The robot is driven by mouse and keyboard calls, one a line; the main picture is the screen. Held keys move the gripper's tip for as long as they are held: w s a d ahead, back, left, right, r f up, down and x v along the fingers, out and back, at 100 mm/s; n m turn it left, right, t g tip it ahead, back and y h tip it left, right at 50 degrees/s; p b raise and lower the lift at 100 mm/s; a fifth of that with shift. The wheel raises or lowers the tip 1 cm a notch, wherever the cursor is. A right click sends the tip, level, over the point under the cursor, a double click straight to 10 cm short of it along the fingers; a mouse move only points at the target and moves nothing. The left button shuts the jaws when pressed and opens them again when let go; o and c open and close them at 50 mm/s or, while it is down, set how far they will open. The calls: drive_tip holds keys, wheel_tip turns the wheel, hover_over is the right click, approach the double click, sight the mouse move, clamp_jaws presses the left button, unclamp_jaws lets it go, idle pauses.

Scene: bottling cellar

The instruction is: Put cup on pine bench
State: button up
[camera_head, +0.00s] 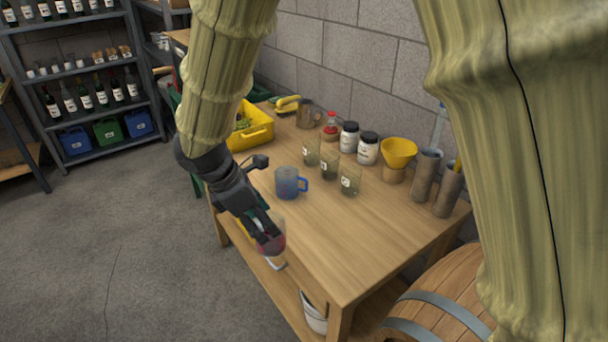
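The pine bench (325,238) is a light wooden table with a bare front half. My gripper (267,238) reaches down at the bench's left front edge. Its dark fingers are at a small see-through, reddish cup (279,243) and appear closed on it. The cup's far side is partly hidden by the fingers, and I see it against the bench edge and the lower shelf. A blue see-through mug (287,184) with a handle stands upright on the bench behind my gripper, apart from it.
Several labelled glasses (350,182), two white jars with dark lids (368,149), a yellow funnel (398,152) and grey cylinders (425,175) stand towards the wall. A yellow crate (262,133) sits at the far end. A barrel (450,295) stands at the right front.

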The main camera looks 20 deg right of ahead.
drive_tip(key=w+d+f+p, duration=0.1)
drive_tip(key=w+d+f, duration=0.1)
drive_tip(key=w+d, duration=0.2)
drive_tip(key=w+d+f+p, duration=0.1)
drive_tip(key=w+d+f, duration=0.2)
drive_tip(key=d, duration=0.6)
drive_tip(key=shift+w, duration=0.65)
drive_tip(key=shift+d, duration=0.2)
drive_tip(key=o, duration=1.4)
drive_tip(key=shift+a, duration=0.1)
drive_tip(key=w+v, duration=0.1)
drive_tip(key=v, duration=1.1)
drive_tip(key=shift+s, duration=0.45)
